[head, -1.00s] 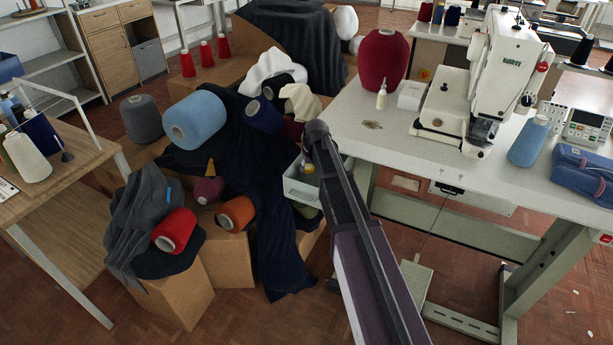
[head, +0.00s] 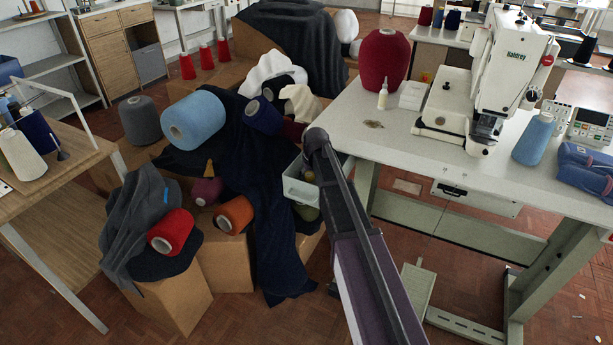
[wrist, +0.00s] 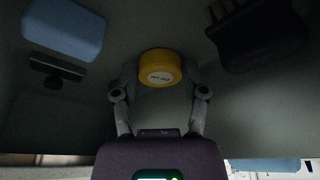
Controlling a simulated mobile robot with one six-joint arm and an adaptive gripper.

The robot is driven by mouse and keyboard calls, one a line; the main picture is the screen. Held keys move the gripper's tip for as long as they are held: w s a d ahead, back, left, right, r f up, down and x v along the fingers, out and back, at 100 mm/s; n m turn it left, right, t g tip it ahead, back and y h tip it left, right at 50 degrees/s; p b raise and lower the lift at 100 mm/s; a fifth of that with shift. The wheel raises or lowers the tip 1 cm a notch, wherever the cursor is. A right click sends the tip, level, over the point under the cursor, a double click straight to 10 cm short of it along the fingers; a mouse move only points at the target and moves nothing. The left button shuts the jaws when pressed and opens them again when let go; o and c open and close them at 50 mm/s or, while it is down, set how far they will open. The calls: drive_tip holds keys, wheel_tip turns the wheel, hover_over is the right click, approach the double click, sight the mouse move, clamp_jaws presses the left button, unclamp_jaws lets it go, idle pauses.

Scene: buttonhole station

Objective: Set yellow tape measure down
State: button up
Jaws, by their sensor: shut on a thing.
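The yellow tape measure (wrist: 160,68) is round with a pale label, and it shows in the wrist view at top centre. My gripper (wrist: 160,80) has its two fingers on either side of the tape measure and is shut on it. Around it in the wrist view is a dim grey-green surface (wrist: 150,115). I cannot tell whether the tape measure touches the surface.
In the wrist view a blue block (wrist: 64,28) lies at upper left, a dark bristled object (wrist: 255,35) at upper right, and a small dark object (wrist: 58,72) at left. The sewing table (head: 400,150) stands right of my arm; cartons with cloth and yarn cones stand left.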

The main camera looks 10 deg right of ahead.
drive_tip(key=shift+f, duration=0.15)
drive_tip(key=o, duration=1.1)
drive_tip(key=shift+r, duration=0.25)
drive_tip(key=p+v, duration=1.1)
drive_tip(key=v, duration=0.1)
drive_tip(key=shift+f, duration=0.1)
idle(0.4)
drive_tip(key=s+g, duration=0.1)
drive_tip(key=s, duration=0.8)
drive_tip(key=s+m+g, duration=0.1)
drive_tip(key=s, duration=0.7)
drive_tip(key=s+g, duration=0.1)
drive_tip(key=s, duration=0.8)
drive_tip(key=shift+s+d+f+m+h, duration=0.15)
drive_tip(key=shift+s+f+m+h, duration=0.15)
drive_tip(key=shift+f+m, duration=0.1)
